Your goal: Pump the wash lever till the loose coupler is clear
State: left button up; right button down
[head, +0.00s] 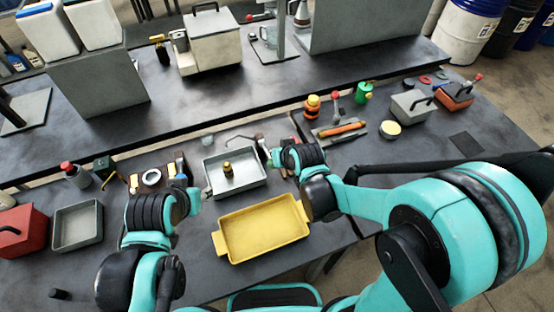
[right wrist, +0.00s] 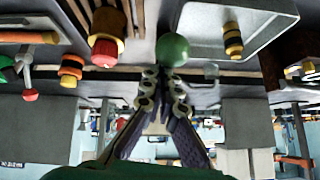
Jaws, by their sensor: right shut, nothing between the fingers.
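The coupler (head: 228,170), a small brass-and-black fitting, stands inside a grey wash tray (head: 207,181). In the right wrist view the coupler (right wrist: 232,40) shows inside the tray (right wrist: 272,32) at upper right. A thin bent grey spout (head: 243,137) rises behind the tray. A round green knob (right wrist: 172,50), likely the wash lever's, is just beyond my right fingertips; I cannot tell if they touch it. My right gripper (right wrist: 165,78) is shut and empty, at the tray's right side.
An empty yellow tray (head: 262,228) lies in front, between my arms. A grey bin (head: 78,226) and a red toolbox (head: 20,232) stand at left. An orange-and-black fitting (head: 312,106), a red-knobbed lever (head: 335,97) and a green can (head: 363,92) stand beyond my right arm.

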jog(key=s+f+p+v, duration=0.1)
jog(key=p+v, duration=0.1)
jog(key=v, duration=0.7)
jog(key=shift+s+d, duration=0.3)
jog(key=shift+s, duration=0.15)
jog(key=shift+r, duration=0.1)
jog(key=s+d+f+m+h+b, duration=0.2)
jog(key=s+d+f+h+b, duration=0.1)
jog(key=s+d+b, duration=0.6)
jog(key=d, duration=0.2)
jog(key=shift+s+d+f+g, duration=0.2)
jog(key=shift+s+d+g, duration=0.15)
jog(key=shift+d+g, duration=0.05)
jog(key=shift+a, duration=0.1)
dwell(1.3)
